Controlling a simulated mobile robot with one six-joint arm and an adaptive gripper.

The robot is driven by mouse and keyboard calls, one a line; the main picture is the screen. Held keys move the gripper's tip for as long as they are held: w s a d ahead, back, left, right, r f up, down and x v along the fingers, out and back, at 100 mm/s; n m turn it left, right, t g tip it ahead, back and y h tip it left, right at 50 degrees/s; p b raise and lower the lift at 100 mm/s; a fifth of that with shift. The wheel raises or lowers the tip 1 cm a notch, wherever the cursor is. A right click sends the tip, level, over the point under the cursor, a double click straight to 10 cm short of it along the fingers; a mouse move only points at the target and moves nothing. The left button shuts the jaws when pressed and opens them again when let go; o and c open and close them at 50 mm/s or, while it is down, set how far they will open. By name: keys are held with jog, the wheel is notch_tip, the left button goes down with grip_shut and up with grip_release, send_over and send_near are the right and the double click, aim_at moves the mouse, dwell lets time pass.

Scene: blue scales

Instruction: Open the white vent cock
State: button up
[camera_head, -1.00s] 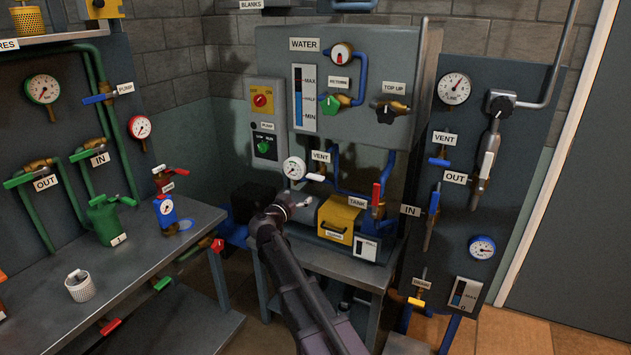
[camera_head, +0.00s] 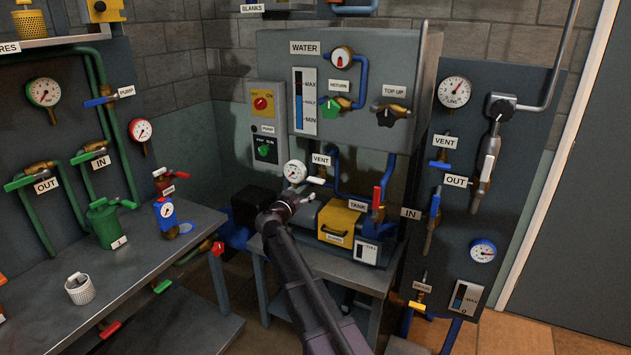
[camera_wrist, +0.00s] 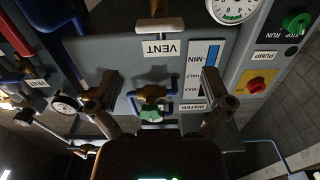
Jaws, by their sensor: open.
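The white vent cock has a white lever (camera_head: 316,181) under a VENT label (camera_head: 320,160), beside a white gauge on the water panel. In the wrist view, which looks upside down, its white lever (camera_wrist: 160,25) lies crosswise at the top, beyond the VENT label (camera_wrist: 160,48). My gripper (camera_head: 300,200) is just below and left of the lever in the head view. In the wrist view my gripper (camera_wrist: 157,84) has its fingers wide apart with nothing held between them. The lever is beyond the fingertips, and no touch shows.
A gauge (camera_head: 294,172) is close beside the cock. A yellow box (camera_head: 338,221) and the red-handled TANK cock (camera_head: 377,197) stand to the right. The green RETURN knob (camera_wrist: 152,114) shows between my fingers in the wrist view. Another VENT cock (camera_head: 440,162) is on the right board.

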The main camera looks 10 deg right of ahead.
aim_at(314, 181)
jog(key=x, duration=1)
jog(key=shift+c, duration=0.2)
jog(key=c, duration=0.7)
jog(key=shift+c, duration=0.2)
